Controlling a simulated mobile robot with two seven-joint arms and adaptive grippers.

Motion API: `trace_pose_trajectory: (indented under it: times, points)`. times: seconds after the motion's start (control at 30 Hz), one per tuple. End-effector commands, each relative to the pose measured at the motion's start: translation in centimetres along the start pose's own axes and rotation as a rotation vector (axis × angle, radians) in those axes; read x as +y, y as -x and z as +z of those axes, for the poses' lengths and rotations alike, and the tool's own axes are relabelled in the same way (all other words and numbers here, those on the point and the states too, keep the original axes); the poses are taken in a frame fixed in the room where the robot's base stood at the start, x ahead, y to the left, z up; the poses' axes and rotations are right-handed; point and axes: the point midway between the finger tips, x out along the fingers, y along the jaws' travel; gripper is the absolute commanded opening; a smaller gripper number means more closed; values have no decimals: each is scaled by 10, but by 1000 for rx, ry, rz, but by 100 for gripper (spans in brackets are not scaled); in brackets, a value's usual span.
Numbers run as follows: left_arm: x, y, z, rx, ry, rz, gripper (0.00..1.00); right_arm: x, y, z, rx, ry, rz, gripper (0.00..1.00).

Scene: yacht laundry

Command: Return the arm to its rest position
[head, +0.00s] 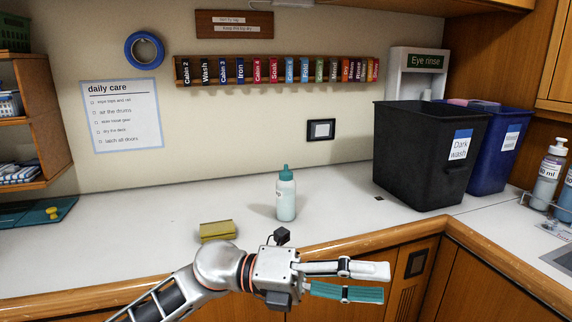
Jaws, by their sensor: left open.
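My left gripper (347,281) comes in from the lower left and reaches to the right along the front edge of the counter. Its two fingers are apart, with nothing visible between them. A bottle with a teal cap and pale liquid (286,197) stands upright on the counter behind the gripper, apart from it. A yellow-green sponge-like block (217,231) lies on the counter behind my left arm. My right gripper is not in view.
The white counter (140,245) has a wooden front edge (400,235). A black "Dark wash" bin (415,150) and a blue bin (497,150) stand at right. Pump bottles (547,178) stand far right. Wooden shelves (35,120) and a green tray (30,214) are at left.

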Motion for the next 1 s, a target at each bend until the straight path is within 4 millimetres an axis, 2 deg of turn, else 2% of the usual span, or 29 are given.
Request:
trace_pose_trajectory:
  times: [0.17,0.27,0.4,0.53,0.67,0.77,0.87,1.0]
  points:
    - [10,24,16,-283,235,-191,58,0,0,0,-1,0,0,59]
    - [27,50,25,-452,375,-274,58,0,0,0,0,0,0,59]
    - [67,97,28,-696,580,-361,58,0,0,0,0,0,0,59]
    - [118,147,12,-926,781,-412,58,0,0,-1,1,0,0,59]
    - [176,199,-27,-1157,989,-436,58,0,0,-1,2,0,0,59]
    - [219,234,-69,-1322,1140,-435,58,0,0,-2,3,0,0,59]
    - [255,264,-119,-1472,1284,-424,58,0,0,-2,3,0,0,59]
    - [296,298,-200,-1665,1472,-390,58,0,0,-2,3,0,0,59]
